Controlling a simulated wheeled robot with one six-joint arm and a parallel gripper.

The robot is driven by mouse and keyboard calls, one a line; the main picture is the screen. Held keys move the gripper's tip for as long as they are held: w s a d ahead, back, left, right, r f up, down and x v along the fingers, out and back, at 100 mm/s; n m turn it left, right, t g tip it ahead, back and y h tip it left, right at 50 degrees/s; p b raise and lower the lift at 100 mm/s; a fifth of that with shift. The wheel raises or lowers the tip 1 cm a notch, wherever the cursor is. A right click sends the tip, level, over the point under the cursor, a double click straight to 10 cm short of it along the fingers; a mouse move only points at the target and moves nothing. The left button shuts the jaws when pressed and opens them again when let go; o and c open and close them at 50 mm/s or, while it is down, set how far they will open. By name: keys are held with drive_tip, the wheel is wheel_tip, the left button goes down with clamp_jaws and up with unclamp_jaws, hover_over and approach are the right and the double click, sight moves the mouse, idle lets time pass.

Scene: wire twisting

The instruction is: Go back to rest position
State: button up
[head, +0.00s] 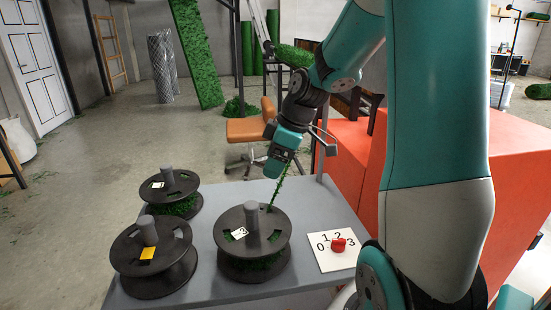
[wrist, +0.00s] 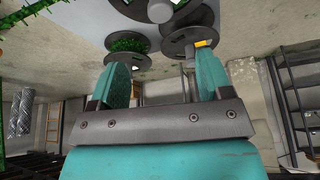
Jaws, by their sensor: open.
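My gripper (head: 272,172) hangs above the table, over the back of the right spool. In the wrist view its two teal fingers (wrist: 163,72) are spread apart with nothing between them. A green twisted wire (head: 279,188) stands up, slightly tilted, from the right black spool (head: 228,252) and passes close beside my gripper. Another black spool with a yellow tag (head: 150,253) stands at the front left. A third spool with a white tag (head: 190,187) stands behind it. Spools also show upside down at the top of the wrist view (wrist: 172,46).
The spools stand on a grey table (head: 318,205). A white card (head: 325,263) with numbers and a red knob (head: 339,244) lies at its right. An orange-red block (head: 350,150) stands right of the table. An orange chair (head: 250,130) is behind. Floor at the left is clear.

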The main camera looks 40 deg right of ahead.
drive_tip(key=shift+s+r, duration=0.1)
drive_tip(key=shift+r, duration=0.2)
idle(0.4)
drive_tip(key=s+a+r+g+y, duration=0.1)
drive_tip(key=s+a, duration=0.2)
drive_tip(key=a, duration=0.6)
drive_tip(key=s+a+r+g, duration=0.1)
drive_tip(key=s+a+r, duration=0.15)
drive_tip(key=a, duration=0.65)
drive_tip(key=s+a+m+g, duration=0.1)
drive_tip(key=s+a, duration=0.7)
drive_tip(key=s, duration=0.4)
drive_tip(key=shift+a, duration=0.15)
